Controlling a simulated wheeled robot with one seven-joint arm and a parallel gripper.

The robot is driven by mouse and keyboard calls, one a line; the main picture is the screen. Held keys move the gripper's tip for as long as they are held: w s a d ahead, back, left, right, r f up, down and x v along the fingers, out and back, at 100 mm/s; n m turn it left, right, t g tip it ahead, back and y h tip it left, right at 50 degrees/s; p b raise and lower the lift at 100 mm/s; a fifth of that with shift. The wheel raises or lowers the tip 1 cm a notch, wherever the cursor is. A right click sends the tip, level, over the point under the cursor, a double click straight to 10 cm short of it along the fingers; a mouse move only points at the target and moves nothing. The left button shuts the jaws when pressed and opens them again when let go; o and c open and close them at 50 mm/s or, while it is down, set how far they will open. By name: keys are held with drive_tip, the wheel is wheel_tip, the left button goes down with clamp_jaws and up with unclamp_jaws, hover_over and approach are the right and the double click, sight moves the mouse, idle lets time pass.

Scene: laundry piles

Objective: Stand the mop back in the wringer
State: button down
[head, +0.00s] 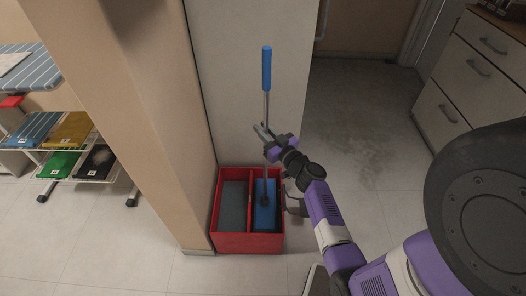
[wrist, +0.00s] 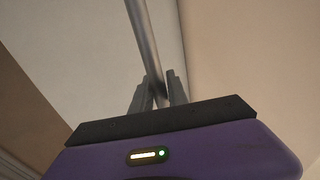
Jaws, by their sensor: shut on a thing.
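The mop has a blue grip (head: 267,68) at the top and a thin grey pole (head: 266,103). It stands nearly upright, its lower end over the blue insert (head: 265,219) in the right compartment of the red bucket (head: 250,243). I take this blue part to be the wringer; I cannot tell whether the mop's foot rests in it or hangs just above. My gripper (head: 265,132) is shut on the pole around its middle. The wrist view shows the pole (wrist: 142,38) between the two fingers of my gripper (wrist: 158,92).
The bucket's left compartment (head: 233,200) holds something grey. A beige wall corner (head: 150,110) stands close on the left. A shelf with coloured folded cloths (head: 72,130) is beyond it. Drawers (head: 468,85) stand at right. The tiled floor (head: 365,130) between is clear, with a damp-looking patch.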

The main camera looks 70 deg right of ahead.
wheel_tip(320, 180, down, 8)
drive_tip(key=b, duration=0.2)
drive_tip(key=shift+f, duration=0.15)
idle(0.4)
drive_tip(key=c, duration=1.3)
unclamp_jaws()
drive_tip(key=shift+f, duration=0.1)
drive_tip(key=v, duration=1.2)
drive_tip(key=s+a+f+n+g+y, duration=0.1)
drive_tip(key=s+a+f+g+y, duration=0.15)
drive_tip(key=a, duration=0.95)
drive_tip(key=s+a+f+n+g+y, duration=0.1)
drive_tip(key=s+a+f+g+y, duration=0.15)
drive_tip(key=a, duration=0.95)
drive_tip(key=s+a+r+n+t+y, duration=0.2)
drive_tip(key=a+r, duration=0.4)
drive_tip(key=r, duration=0.5)
drive_tip(key=s+a+r+n+t+y, duration=0.2)
drive_tip(key=s+a+r, duration=0.3)
drive_tip(key=r, duration=0.6)
drive_tip(key=shift+s+a+r+b, duration=0.2)
drive_tip(key=shift+a+r+b, duration=0.15)
drive_tip(key=shift+a, duration=0.45)
